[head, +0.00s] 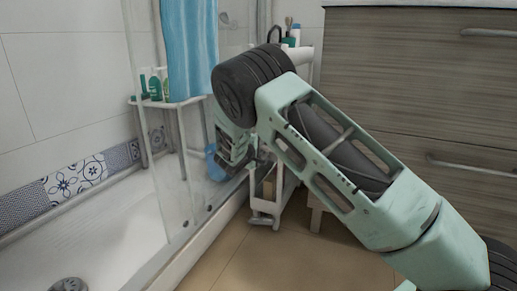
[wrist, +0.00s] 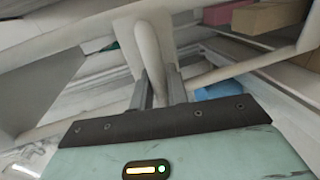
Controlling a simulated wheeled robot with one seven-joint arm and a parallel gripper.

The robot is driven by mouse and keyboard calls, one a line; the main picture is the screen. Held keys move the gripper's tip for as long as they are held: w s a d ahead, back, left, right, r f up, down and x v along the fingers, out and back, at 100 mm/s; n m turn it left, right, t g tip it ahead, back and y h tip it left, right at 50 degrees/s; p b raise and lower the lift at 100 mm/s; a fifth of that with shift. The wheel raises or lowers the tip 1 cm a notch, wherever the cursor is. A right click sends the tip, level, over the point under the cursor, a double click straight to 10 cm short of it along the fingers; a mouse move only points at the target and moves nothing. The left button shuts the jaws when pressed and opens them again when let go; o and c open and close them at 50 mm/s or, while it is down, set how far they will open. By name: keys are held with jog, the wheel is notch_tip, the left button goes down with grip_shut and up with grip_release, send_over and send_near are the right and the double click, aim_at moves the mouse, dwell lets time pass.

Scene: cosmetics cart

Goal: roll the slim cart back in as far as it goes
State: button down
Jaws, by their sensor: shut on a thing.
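The slim white cart (head: 303,58) stands in the gap between the shower glass and the wooden drawer cabinet, with bottles on its top and its foot near the floor. My gripper (head: 256,160) is at the cart's near end, partly hidden by my own arm in the head view. In the wrist view the two grey fingers (wrist: 158,90) are shut around a white upright post of the cart (wrist: 147,45). The cart's shelves hold pink and tan boxes (wrist: 272,18) and a blue item (wrist: 218,91). Much of the cart is hidden behind my arm.
The wood-grain drawer cabinet (head: 415,85) stands close on the right. The shower glass and its raised tray edge (head: 205,240) run along the left. A white stool leg (head: 317,212) stands right of the cart. Tiled floor (head: 265,265) in front is clear.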

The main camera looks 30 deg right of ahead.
jog(key=shift+w+d+r, duration=0.15)
jog(key=shift+d+r, duration=0.15)
jog(key=shift+r, duration=0.1)
jog(key=c, duration=1.4)
grip_release()
jog(key=shift+f, duration=0.1)
jog(key=shift+c, duration=0.2)
jog(key=p+v, duration=0.7)
jog(key=v, duration=1)
jog(key=shift+a+p, duration=0.35)
jog(key=shift+p, duration=0.05)
